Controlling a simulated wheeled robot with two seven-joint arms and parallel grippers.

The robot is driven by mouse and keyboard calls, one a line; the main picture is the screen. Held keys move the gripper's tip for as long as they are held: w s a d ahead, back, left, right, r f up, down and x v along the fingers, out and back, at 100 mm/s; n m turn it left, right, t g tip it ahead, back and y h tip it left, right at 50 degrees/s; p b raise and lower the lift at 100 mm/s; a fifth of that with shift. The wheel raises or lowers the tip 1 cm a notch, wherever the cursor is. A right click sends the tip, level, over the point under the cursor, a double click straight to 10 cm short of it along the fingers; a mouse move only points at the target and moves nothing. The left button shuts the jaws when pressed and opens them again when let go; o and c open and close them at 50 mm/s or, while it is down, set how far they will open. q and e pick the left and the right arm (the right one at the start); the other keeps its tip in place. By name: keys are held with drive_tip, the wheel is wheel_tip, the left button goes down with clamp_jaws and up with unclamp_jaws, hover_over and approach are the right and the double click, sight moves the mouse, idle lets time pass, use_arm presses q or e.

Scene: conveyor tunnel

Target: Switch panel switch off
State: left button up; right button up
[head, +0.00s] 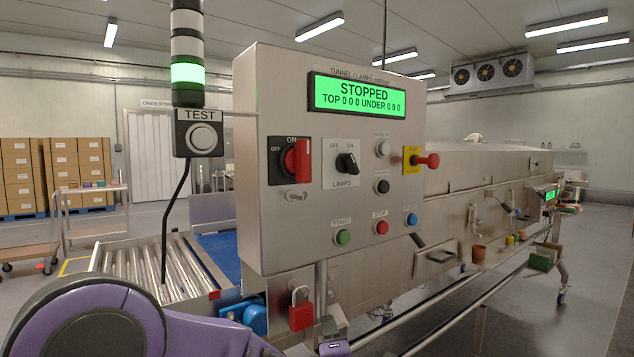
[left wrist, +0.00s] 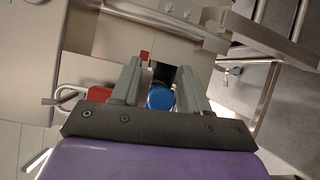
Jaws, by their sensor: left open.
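The control panel (head: 333,215) is a grey box with a green display reading STOPPED. At its left is a red rotary switch (head: 296,160) on a black plate marked OFF and ON; its handle stands upright towards ON. Beside it is a black LAMPS knob (head: 347,163), also marked OFF and ON. My left gripper (head: 331,327) is low in front of the machine, below the panel and apart from the switch. In the left wrist view its fingers (left wrist: 158,80) are open, with a blue round part (left wrist: 160,97) visible beyond the gap. The panel switch is not recognisable there.
A red padlock (head: 300,309) hangs below the panel, near my left gripper. A TEST box (head: 199,132) with a lamp stack stands left of the panel. A red knob on yellow (head: 424,160) sticks out at right. A roller conveyor (head: 150,265) lies at left.

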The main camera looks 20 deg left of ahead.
sight(308, 155)
use_arm(q)
drive_tip(key=s+d+r+n+g+y+p, duration=0.25)
drive_tip(key=r+n+p, duration=0.25)
drive_tip(key=r+n, duration=0.5)
drive_tip(key=s+d+r+n+g+y+p, duration=0.1)
drive_tip(key=s+r+n+y+p, duration=0.3)
drive_tip(key=r, duration=1)
drive_tip(key=s+d+r+n+g+y+p, duration=0.15)
drive_tip(key=s+r+n+p, duration=0.3)
drive_tip(key=r+n, duration=0.6)
drive_tip(key=shift+m+g, duration=0.3)
drive_tip(key=shift+m, duration=0.55)
drive_tip(key=p+x, duration=0.2)
drive_tip(key=x, duration=0.1)
drive_tip(key=p+x, duration=0.1)
drive_tip(key=x, duration=0.2)
drive_tip(key=w+r+p+x, duration=0.1)
drive_tip(key=p+x, duration=0.1)
drive_tip(key=x, duration=0.2)
drive_tip(key=shift+d+r+p, duration=0.15)
drive_tip(key=shift+d+p, duration=0.1)
drive_tip(key=shift+p, duration=0.1)
drive_tip(key=shift+w+a, duration=0.3)
drive_tip(key=shift+f, duration=0.2)
use_arm(e)
wheel_tip(308, 155, up, 21)
drive_tip(key=shift+w+a, duration=0.2)
use_arm(q)
clamp_jaws()
